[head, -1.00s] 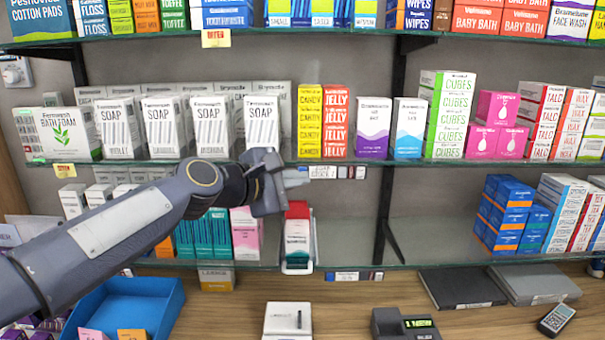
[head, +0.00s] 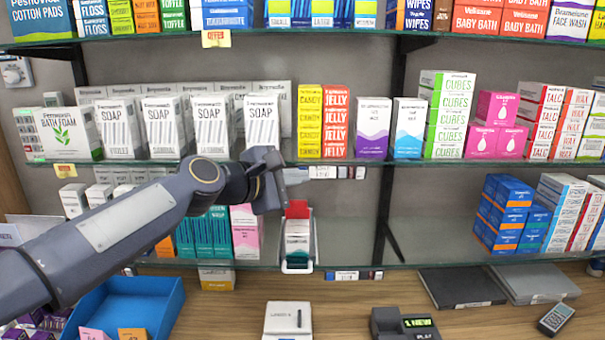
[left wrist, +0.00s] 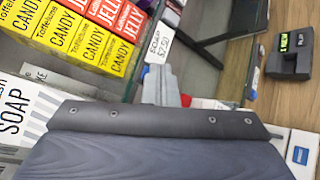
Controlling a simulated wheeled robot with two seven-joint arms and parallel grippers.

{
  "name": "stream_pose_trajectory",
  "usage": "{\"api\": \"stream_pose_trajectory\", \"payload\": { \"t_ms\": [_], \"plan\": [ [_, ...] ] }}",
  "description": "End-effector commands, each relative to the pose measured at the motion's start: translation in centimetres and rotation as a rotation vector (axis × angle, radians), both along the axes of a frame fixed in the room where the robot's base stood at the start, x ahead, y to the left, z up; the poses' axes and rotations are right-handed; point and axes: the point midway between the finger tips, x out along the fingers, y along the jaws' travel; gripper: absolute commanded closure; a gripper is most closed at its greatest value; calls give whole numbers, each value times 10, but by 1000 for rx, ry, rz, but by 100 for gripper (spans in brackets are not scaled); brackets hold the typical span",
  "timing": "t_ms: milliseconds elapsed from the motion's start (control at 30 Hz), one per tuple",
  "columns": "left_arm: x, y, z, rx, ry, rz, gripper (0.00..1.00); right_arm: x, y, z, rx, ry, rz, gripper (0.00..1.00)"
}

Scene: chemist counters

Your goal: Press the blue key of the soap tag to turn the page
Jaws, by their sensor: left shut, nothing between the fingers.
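My right gripper is not in view.
Yellow candy (head: 309,122) and red jelly boxes (head: 336,122) stand above the tag. A narrow holder with a red-topped packet (head: 297,210) stands on the lower shelf beneath my gripper. A blue tray (head: 170,295) and a small display device (head: 405,323) are on the counter.

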Motion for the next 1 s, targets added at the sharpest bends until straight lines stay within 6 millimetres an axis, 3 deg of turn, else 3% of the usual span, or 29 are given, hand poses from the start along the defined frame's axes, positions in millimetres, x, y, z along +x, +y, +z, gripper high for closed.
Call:
{"api": "stream_pose_trajectory", "payload": {
  "t_ms": [833,1000],
  "plan": [
    [-19,0,0,1,0,1,100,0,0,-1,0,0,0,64],
    [-34,0,0,1,-1,0,100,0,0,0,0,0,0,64]
  ]
}}
